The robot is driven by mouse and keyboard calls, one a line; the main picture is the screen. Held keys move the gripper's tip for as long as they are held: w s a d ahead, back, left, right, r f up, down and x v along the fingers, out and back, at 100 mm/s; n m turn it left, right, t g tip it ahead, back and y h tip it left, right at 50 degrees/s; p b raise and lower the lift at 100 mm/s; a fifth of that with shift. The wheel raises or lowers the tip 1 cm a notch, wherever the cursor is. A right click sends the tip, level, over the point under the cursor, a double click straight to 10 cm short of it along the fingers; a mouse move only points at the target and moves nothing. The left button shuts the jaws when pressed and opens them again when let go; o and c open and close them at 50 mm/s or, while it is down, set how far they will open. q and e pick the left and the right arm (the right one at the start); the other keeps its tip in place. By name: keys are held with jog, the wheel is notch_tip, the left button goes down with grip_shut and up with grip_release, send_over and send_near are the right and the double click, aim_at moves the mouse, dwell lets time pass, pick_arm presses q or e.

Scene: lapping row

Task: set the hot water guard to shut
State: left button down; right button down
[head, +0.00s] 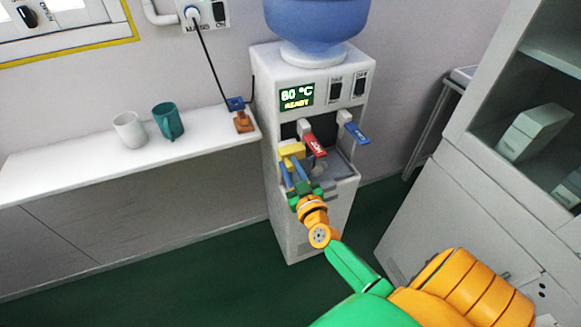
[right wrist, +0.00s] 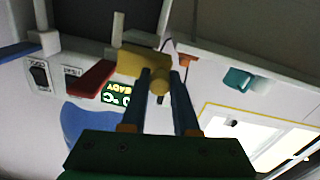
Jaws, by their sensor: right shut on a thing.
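The white water dispenser (head: 268,130) stands against the wall with a blue bottle (head: 316,20) on top. Its red HOT lever (head: 315,146) points forward and shows uncovered. The yellow guard (head: 291,151) sits just left of that lever; in the right wrist view the guard (right wrist: 138,60) is beside the red lever (right wrist: 91,79). My right gripper (head: 294,175) is shut on the guard's round yellow knob (right wrist: 158,80), one finger each side. The fingers partly hide the guard. My left gripper is out of view.
A blue lever (head: 356,133) is on the dispenser's right. The green display (head: 296,95) reads 80 °C READY. A white shelf at left (head: 70,163) holds a white cup (head: 130,130) and a teal cup (head: 168,121). A grey cabinet (head: 450,180) stands at right.

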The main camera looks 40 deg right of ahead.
jog(key=shift+d, duration=0.15)
jog(key=d, duration=0.1)
jog(key=s+d, duration=0.1)
jog(key=d, duration=0.1)
jog(key=shift+d+b, duration=0.3)
jog(key=shift+a, duration=0.1)
jog(key=c, duration=1.1)
grip_release()
jog(key=o, duration=0.4)
jog(key=shift+d, duration=0.25)
jog(key=shift+o, duration=0.2)
send_near(300, 155)
jog(key=shift+s+p, duration=0.25)
jog(key=shift+p, duration=0.05)
